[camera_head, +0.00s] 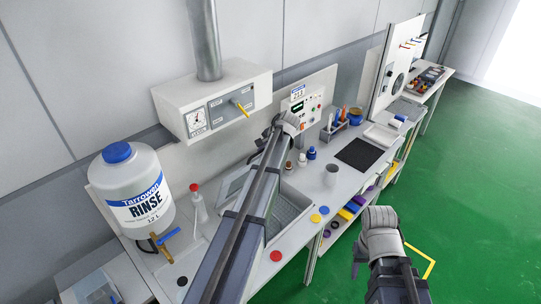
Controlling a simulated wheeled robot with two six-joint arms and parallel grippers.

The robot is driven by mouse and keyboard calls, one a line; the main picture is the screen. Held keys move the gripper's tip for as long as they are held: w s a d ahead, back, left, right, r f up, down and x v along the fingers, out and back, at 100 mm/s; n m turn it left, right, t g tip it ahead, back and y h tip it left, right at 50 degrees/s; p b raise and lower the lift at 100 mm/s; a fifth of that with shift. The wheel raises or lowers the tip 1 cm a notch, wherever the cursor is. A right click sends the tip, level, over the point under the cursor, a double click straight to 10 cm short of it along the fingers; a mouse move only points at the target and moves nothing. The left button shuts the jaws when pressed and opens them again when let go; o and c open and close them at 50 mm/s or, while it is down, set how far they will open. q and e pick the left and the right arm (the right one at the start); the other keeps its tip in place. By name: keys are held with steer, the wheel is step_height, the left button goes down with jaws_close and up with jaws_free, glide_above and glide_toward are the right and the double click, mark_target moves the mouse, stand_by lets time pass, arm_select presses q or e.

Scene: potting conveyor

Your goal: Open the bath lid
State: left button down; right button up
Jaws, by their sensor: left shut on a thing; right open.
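The bath (292,207) is a basin sunk in the bench, partly hidden behind my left arm. A clear, framed panel, which looks like the bath lid (232,186), stands tilted up at its left and back side. My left gripper (272,132) is at the back of the bench, by the lid's upper right side. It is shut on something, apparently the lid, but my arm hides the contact. My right gripper (358,258) is open and empty over the green floor, in front of the bench.
A rinse bottle (136,195) with a blue cap stands at the left, a small red-capped bottle (197,205) beside it. A grey cup (330,175), small bottles (311,153) and a black mat (359,154) lie right of the bath. A control box (215,100) hangs behind.

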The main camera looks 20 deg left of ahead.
arm_select(q)
steer(key=shift+w+a+r, duration=0.2)
steer(key=shift+a+r, duration=0.1)
steer(key=shift+a, duration=0.3)
steer(key=c, duration=1.2)
jaws_free()
steer(key=shift+o, duration=0.2)
steer(key=shift+r, duration=0.1)
